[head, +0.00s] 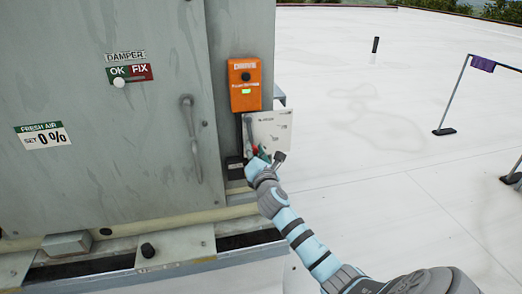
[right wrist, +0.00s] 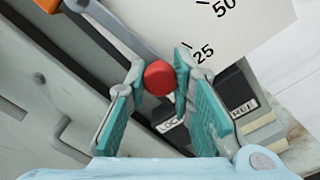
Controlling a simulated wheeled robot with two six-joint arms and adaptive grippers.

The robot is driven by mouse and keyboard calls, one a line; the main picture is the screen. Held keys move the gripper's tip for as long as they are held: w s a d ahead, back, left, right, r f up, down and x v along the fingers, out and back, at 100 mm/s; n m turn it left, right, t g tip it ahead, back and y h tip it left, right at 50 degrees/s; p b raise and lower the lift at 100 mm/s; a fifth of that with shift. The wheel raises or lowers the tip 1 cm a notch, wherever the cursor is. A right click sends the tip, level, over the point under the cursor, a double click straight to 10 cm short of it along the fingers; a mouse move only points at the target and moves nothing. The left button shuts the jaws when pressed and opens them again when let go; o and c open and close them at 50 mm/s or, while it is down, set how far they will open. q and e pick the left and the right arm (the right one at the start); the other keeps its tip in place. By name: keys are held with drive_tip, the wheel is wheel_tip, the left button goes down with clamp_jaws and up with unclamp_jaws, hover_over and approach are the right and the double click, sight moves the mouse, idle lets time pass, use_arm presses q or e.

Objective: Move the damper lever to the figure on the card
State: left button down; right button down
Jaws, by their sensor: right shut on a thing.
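The card (head: 42,135) on the left of the grey unit reads "FRESH AIR SET 0%". The white scale plate (head: 272,130) is at the unit's right edge; the right wrist view shows its 25 and 50 marks. The damper lever is a grey bar (right wrist: 108,26) with a red knob (right wrist: 160,77), just below the 25 mark in that picture. My right gripper (head: 256,160) is shut on the knob, with a teal-padded finger on either side. Labels "LOC…" and "…REE" (right wrist: 243,107) show behind the fingers, partly hidden. My left gripper is not in view.
A DAMPER sign (head: 128,74) reads OK and FIX, with a white knob (head: 120,83) under OK. A door handle (head: 190,140) stands out nearby. The white roof to the right is mostly free.

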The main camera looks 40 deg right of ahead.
drive_tip(key=shift+w+a+r+m, duration=0.1)
drive_tip(key=shift+w+a+m, duration=0.1)
drive_tip(key=shift+a+m, duration=0.2)
drive_tip(key=c, duration=1.7)
unclamp_jaws()
drive_tip(key=o, duration=0.3)
drive_tip(key=shift+w, duration=0.15)
drive_tip(key=v, duration=1.2)
